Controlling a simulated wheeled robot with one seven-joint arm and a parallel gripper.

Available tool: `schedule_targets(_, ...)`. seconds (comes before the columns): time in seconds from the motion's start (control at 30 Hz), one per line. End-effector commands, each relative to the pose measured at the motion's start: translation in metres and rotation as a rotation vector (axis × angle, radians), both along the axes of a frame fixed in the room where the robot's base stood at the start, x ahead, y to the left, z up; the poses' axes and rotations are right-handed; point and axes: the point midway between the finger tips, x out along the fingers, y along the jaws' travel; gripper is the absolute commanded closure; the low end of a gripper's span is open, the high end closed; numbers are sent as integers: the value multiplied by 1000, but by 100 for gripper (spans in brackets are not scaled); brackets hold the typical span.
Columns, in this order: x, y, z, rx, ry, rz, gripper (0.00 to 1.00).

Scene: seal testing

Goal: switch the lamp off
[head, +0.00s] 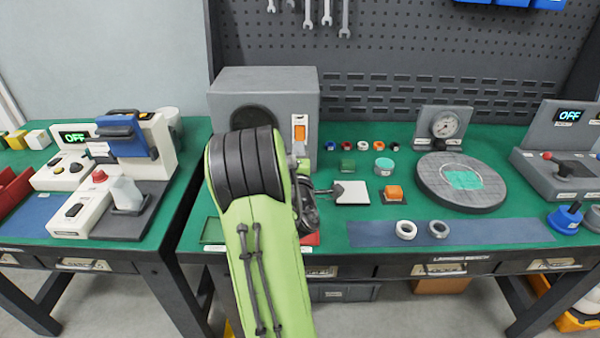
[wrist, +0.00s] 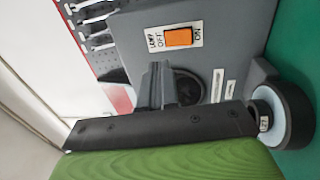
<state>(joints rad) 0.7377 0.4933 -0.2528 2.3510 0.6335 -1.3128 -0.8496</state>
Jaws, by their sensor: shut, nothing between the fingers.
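The lamp switch is an orange rocker (head: 300,132) on a white plate, on the front right of a grey box (head: 265,82). In the wrist view the orange rocker (wrist: 178,37) shows large, with LAMP, OFF and ON printed around it. The box has a dark round opening (head: 250,117), partly covered by my arm in the head view. My gripper (wrist: 158,70) is shut and empty in front of the box, apart from the switch, which lies to the upper right of its fingertips in the wrist view. In the head view my arm mostly hides my gripper.
On the green bench right of the box are small coloured rings, a white pad (head: 352,192), an orange button (head: 394,193), a gauge (head: 445,127) and a round grey plate (head: 462,182). A blue strip (head: 480,233) lies along the front. Wrenches hang behind.

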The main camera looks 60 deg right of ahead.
Motion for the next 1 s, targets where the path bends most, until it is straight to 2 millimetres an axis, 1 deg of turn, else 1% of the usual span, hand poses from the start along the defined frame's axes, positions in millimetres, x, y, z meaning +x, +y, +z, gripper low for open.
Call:
schedule_targets(0.03, -3, 7, -3, -1, 1, 3, 100)
schedule_targets(0.2, -13, 28, 2, -2, -1, 4, 100)
schedule_targets(0.4, -20, 41, 4, 2, 6, 4, 100)
schedule_targets(0.6, -24, 46, 6, 1, 0, 0, 100)
schedule_targets(1.0, -24, 46, 6, 1, 0, -1, 100)
